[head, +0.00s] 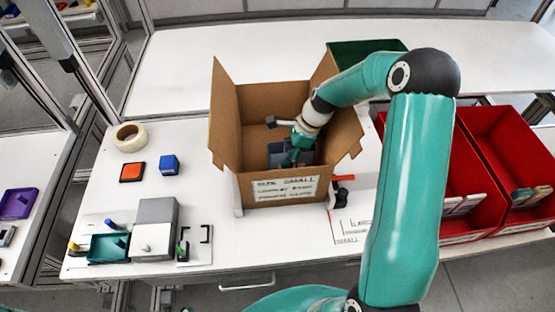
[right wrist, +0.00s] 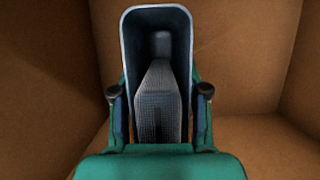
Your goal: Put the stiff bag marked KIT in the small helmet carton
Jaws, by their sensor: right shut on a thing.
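The open cardboard carton (head: 222,125) stands on the white table with its flaps up and a hand-lettered label on its front, too blurred to read surely. My right gripper (head: 296,152) reaches down inside it. In the right wrist view the gripper (right wrist: 160,108) is shut on an open-topped blue-grey stiff bag (right wrist: 131,48), with a grey textured piece (right wrist: 160,80) inside. In the head view the bag (head: 277,157) shows partly between the carton walls. No KIT mark shows, and I cannot tell whether the bag touches the carton floor. My left gripper is not in view.
Two red bins (head: 490,125) stand to the right. A tape roll (head: 129,135), an orange pad (head: 132,172), a blue block (head: 169,165) and grey blocks (head: 155,215) lie to the left. A green-lined box (head: 350,50) stands behind the carton. My right arm covers the table's right middle.

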